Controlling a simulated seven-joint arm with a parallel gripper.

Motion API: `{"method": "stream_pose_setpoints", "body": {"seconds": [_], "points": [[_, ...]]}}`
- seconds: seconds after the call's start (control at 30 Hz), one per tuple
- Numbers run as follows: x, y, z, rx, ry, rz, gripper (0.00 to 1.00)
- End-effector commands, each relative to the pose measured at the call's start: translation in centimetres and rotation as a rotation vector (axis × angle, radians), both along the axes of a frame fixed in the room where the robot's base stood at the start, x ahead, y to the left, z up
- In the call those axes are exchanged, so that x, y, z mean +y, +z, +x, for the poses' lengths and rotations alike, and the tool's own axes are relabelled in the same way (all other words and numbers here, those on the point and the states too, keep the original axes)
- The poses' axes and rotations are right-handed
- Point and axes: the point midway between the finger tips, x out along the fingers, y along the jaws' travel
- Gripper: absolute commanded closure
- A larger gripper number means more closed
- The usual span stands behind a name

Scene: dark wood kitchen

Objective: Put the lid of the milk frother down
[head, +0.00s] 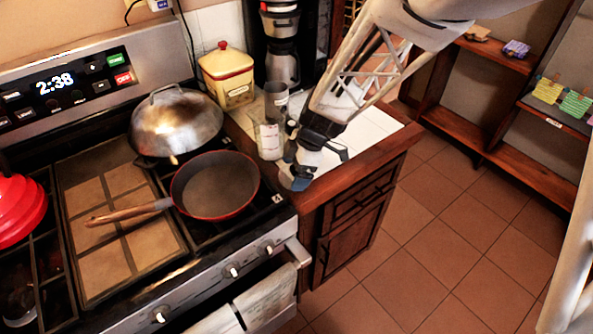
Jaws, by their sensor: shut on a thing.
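My gripper (302,172) reaches down from the upper right, over the front edge of the small tiled counter right of the stove. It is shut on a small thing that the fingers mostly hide. This appears to be the lid of the milk frother, but its shape is not clear. A pale, partly see-through cylindrical vessel (269,141) stands upright on the counter just left of my gripper. It may be the frother's body. A grey cylinder (276,101) shows directly behind it.
A red pan (215,186) and a domed metal lid (177,122) sit on the stove to the left. A yellow canister (228,77) and a coffee maker (282,50) stand behind. White tile (376,132) right of my gripper is clear. Open floor lies beyond the counter edge.

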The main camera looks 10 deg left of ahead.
Motion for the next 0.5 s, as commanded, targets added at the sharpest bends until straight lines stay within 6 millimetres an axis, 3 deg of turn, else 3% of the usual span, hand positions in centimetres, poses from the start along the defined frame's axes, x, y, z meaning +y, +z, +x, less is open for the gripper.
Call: {"method": "stream_pose_setpoints", "body": {"seconds": [0.3,0.5], "points": [[0.0,-3.0,-0.1,0.003,-0.001,-0.001,0.29],[0.0,-3.6,0.0,0.0,0.0,-0.001,0.29]]}}
